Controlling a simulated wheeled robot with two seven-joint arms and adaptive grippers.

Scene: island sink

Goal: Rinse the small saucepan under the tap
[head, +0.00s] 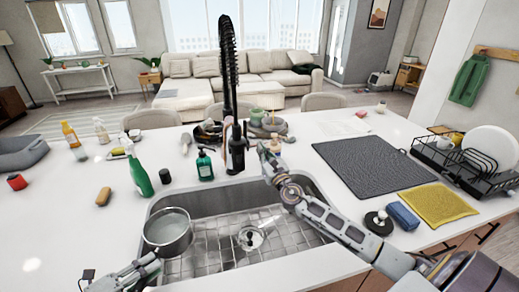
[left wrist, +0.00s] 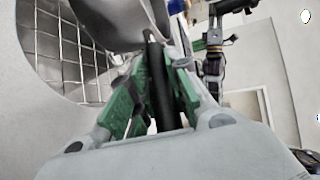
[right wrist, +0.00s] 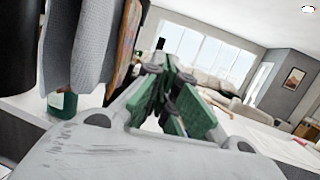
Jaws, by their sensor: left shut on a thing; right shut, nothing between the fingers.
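The small saucepan (head: 168,230), a grey metal pan, is held roughly level over the left end of the sink (head: 215,202). My left gripper (head: 150,259) is shut on its dark handle (left wrist: 157,85), which shows between the green finger pads in the left wrist view. The pan's underside (left wrist: 115,12) shows at the top there. The black spring-neck tap (head: 228,75) rises behind the sink; no water stream is visible. My right gripper (head: 266,152) is shut and empty, just right of the tap's base. In the right wrist view its fingertips (right wrist: 158,75) are together.
A teal soap bottle (head: 204,165) and a green bottle (head: 140,175) stand left behind the sink. A dark drying mat (head: 368,165), yellow cloth (head: 438,204), blue sponge (head: 403,215) and dish rack (head: 455,165) are at right. The sink's wire-grid floor looks clear.

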